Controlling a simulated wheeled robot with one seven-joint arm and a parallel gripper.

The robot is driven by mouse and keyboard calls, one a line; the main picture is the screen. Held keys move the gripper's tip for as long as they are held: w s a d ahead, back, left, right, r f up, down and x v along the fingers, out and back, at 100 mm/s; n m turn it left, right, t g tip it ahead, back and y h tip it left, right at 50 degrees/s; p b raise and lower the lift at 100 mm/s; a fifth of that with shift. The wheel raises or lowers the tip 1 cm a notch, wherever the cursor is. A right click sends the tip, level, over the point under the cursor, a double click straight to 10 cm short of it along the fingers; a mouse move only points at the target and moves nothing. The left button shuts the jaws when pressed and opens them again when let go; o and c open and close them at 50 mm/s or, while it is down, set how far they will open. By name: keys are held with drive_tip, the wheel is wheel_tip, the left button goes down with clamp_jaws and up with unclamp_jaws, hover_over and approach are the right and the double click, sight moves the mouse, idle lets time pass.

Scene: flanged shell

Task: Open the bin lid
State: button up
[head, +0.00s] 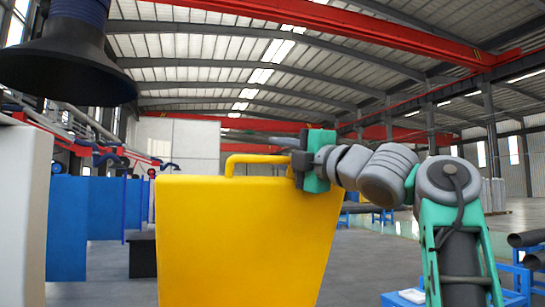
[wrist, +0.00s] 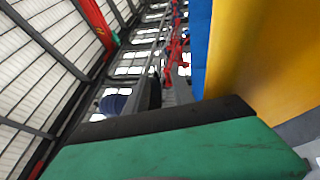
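The yellow bin (head: 250,245) stands in the middle of the head view, wider at the top than lower down. A yellow bar handle (head: 252,158) rises above its top edge. The lid's top surface is not visible from this height, and no gap shows at the top edge. My gripper (head: 299,162), with a green body and dark fingers, is at the handle's right end, close to or touching it. Its finger opening is hidden. In the wrist view, yellow surface (wrist: 275,65) fills the upper right, and a green and black part of my gripper crosses the bottom.
A pale grey block (head: 25,215) stands at the left edge, with blue panels (head: 90,225) behind it. A dark flared hood (head: 65,70) hangs at upper left. Blue racks with pipes (head: 525,240) are at the right. Grey floor is open behind the bin.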

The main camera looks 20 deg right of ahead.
drive_tip(key=shift+s+d+r, duration=0.1)
drive_tip(key=shift+s+d, duration=0.1)
drive_tip(key=shift+s, duration=0.25)
drive_tip(key=shift+s+d+r, duration=0.1)
drive_tip(key=shift+s+d, duration=0.1)
drive_tip(key=shift+s, duration=0.2)
